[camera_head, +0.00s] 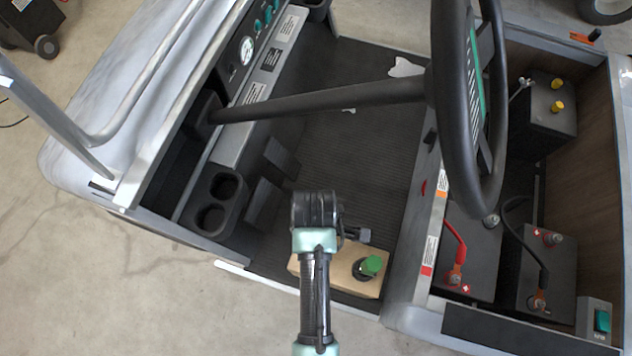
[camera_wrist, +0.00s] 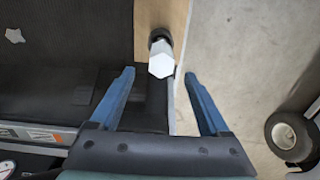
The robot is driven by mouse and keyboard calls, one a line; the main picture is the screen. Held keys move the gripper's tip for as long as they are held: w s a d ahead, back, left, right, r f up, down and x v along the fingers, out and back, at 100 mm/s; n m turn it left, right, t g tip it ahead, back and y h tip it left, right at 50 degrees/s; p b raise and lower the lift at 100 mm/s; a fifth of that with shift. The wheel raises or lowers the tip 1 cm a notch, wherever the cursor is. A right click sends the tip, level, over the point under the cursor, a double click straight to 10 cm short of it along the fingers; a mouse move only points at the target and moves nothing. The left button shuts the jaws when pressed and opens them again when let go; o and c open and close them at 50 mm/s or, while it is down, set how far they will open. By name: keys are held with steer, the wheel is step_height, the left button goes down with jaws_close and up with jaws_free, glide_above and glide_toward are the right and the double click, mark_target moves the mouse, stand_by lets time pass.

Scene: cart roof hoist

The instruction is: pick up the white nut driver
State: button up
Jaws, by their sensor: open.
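The white nut driver (camera_wrist: 161,62) shows in the wrist view as a white six-sided handle end with a dark collar behind it, at a wooden block (camera_wrist: 170,15). My gripper (camera_wrist: 160,74) is open, with one blue finger on each side of the handle's line and visible gaps to both. Nothing is held. How far the fingertips are from the handle in depth I cannot tell. In the head view the wooden block (camera_head: 335,278) lies at the edge of the cart floor, partly behind my arm. The white nut driver is hidden there.
A green-topped tool (camera_head: 371,266) stands at the block's right end. The steering wheel (camera_head: 470,110) and its column (camera_head: 320,98) are above the ribbed floor mat (camera_head: 345,150). Batteries (camera_head: 470,255) sit at the right, cup holders (camera_head: 215,200) at the left.

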steer(key=f, duration=0.4)
steer(key=f+b, duration=0.1)
steer(key=f, duration=0.1)
steer(key=shift+s+f, duration=0.1)
steer(key=shift+s, duration=0.15)
steer(key=shift+w+d+f+b, duration=0.1)
steer(key=shift+f+b, duration=0.25)
steer(key=shift+f, duration=1.15)
steer(key=shift+d+f+b, duration=0.1)
steer(key=shift+f+b, duration=0.2)
steer(key=shift+f, duration=1.2)
jaws_close()
